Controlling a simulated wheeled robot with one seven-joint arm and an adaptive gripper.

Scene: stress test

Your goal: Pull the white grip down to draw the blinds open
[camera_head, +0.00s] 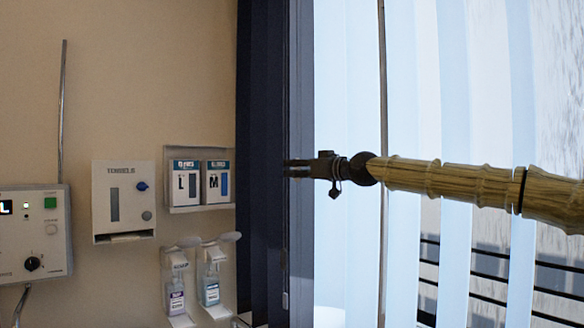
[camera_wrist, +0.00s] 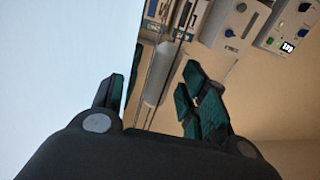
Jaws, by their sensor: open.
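The white grip (camera_wrist: 157,73) shows in the wrist view as a pale, rounded cylinder beside thin cords, framed in the gap between my fingers. In the head view a small pale piece (camera_head: 285,300) hangs low at the dark window edge and looks like the same grip. My gripper (camera_head: 290,168) reaches in from the right, level with the middle of the dark strip and above that piece. In the wrist view my gripper (camera_wrist: 148,88) is open, its green-dark fingers apart with nothing held. The depth between fingertips and grip is unclear. The vertical blinds (camera_head: 430,90) are pale slats across the window.
The beige wall holds a control panel (camera_head: 35,235), a white dispenser (camera_head: 124,200), a glove box rack (camera_head: 200,180) and two bottles on brackets, one with a blue label (camera_head: 210,288). A dark curtain-like strip (camera_head: 262,120) borders the window. Dark rails show outside.

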